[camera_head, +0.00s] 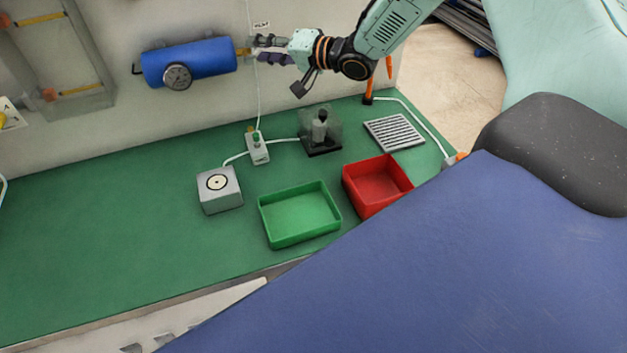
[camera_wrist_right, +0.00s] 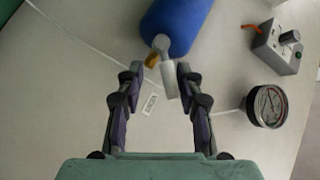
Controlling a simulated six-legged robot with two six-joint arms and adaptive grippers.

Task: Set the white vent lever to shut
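The white vent lever (camera_wrist_right: 169,80) shows in the right wrist view, beside a small brass fitting (camera_wrist_right: 152,61) at the end of the blue cylinder (camera_wrist_right: 176,24). The lever lies between the two fingers of my right gripper (camera_wrist_right: 160,78), close to the right-hand fingertip; I cannot tell whether they touch. The fingers are apart, with a gap on the other side. In the head view my right gripper (camera_head: 259,50) is at the right end of the blue cylinder (camera_head: 190,62) and hides the lever there. My left gripper is not in view.
A round gauge (camera_wrist_right: 267,106) and a grey switch box (camera_wrist_right: 278,46) are right of the gripper in the wrist view. Below, on the green bench, are a green tray (camera_head: 300,231), a red bin (camera_head: 378,203) and a clear-guarded device (camera_head: 320,130). The bench's left side is clear.

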